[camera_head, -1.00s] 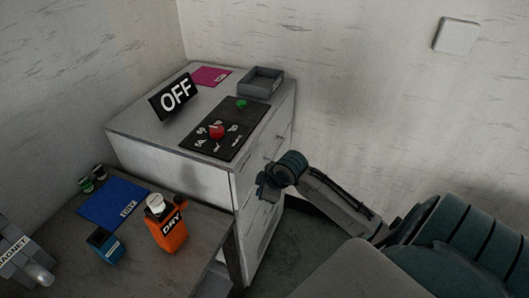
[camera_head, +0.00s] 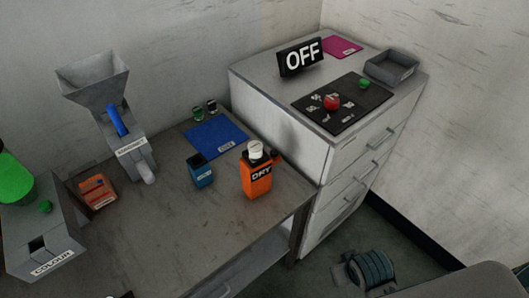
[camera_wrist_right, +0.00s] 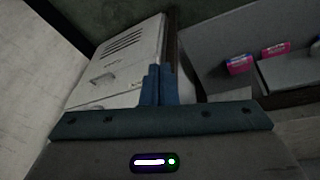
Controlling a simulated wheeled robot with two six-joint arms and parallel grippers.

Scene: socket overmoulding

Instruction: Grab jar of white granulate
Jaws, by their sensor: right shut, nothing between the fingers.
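A small white-topped jar (camera_head: 257,150) shows at the top of the orange DRY container (camera_head: 257,180) on the low table; I cannot tell if its white part is granulate or a lid. Two small jars (camera_head: 205,110) stand at the back of the table behind the blue mat; their contents are too small to tell. My right arm's wrist (camera_head: 365,270) is low at the bottom right in the head view, apart from the table. In the right wrist view my right gripper (camera_wrist_right: 155,85) is shut and empty. My left gripper is not in view.
A blue mat (camera_head: 215,139), a small blue container (camera_head: 201,172), a grey hopper machine (camera_head: 93,78), an orange box (camera_head: 97,191) and a COLOUR machine (camera_head: 45,250) occupy the table. A higher drawer cabinet (camera_head: 280,130) with an OFF sign (camera_head: 300,57) stands to the right. The table's front middle is clear.

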